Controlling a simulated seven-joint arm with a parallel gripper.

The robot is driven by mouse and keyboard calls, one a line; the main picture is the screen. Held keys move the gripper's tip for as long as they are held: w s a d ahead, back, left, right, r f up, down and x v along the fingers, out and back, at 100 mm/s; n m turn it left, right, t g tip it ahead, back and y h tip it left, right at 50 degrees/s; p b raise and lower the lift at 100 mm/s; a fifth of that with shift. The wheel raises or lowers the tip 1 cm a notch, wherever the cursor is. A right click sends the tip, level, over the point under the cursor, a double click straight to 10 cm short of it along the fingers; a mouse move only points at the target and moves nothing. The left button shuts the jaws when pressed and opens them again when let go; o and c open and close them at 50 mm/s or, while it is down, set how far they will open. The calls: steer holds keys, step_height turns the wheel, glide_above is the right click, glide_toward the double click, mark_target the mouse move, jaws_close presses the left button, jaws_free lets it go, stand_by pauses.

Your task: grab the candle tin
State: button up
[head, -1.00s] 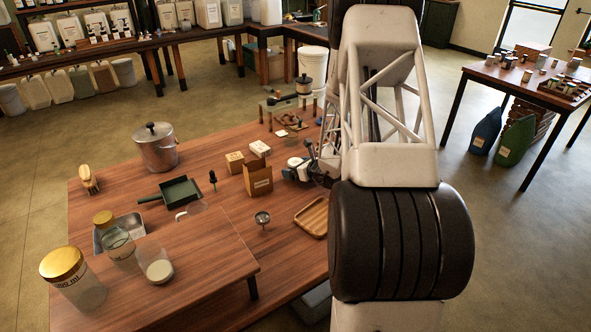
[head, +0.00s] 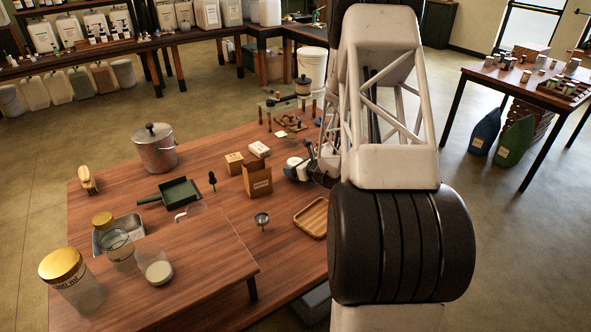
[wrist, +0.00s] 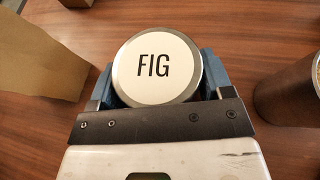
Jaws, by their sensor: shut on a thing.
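The candle tin (wrist: 156,88) has a round white lid with a silver rim and the word FIG. In the wrist view it is between the two blue fingers of my gripper (wrist: 158,80), which is shut on it. The tin's sides are mostly hidden by its lid and the fingers. In the head view the white-topped tin (head: 294,162) shows just right of an open cardboard box, with part of my gripper around it. My arm hides much of that area, and I cannot tell whether the tin is clear of the table.
The open cardboard box (head: 257,181) stands close on the left; it also shows in the wrist view (wrist: 45,55). A dark cylinder (wrist: 290,92) stands to the right in the wrist view. A wooden tray (head: 311,219) and small metal cup (head: 262,219) are nearer the front.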

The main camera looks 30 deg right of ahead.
mark_target(292, 160)
steer(key=shift+r, duration=0.6)
step_height(292, 160, up, 2)
steer(key=s+a, duration=0.2)
steer(key=s, duration=0.2)
steer(key=s+a, duration=0.2)
steer(key=s, duration=0.3)
steer(key=s+a+r, duration=0.1)
steer(key=s+a, duration=0.2)
steer(key=s, duration=0.2)
steer(key=shift+s+r, duration=0.1)
steer(key=shift+s, duration=0.1)
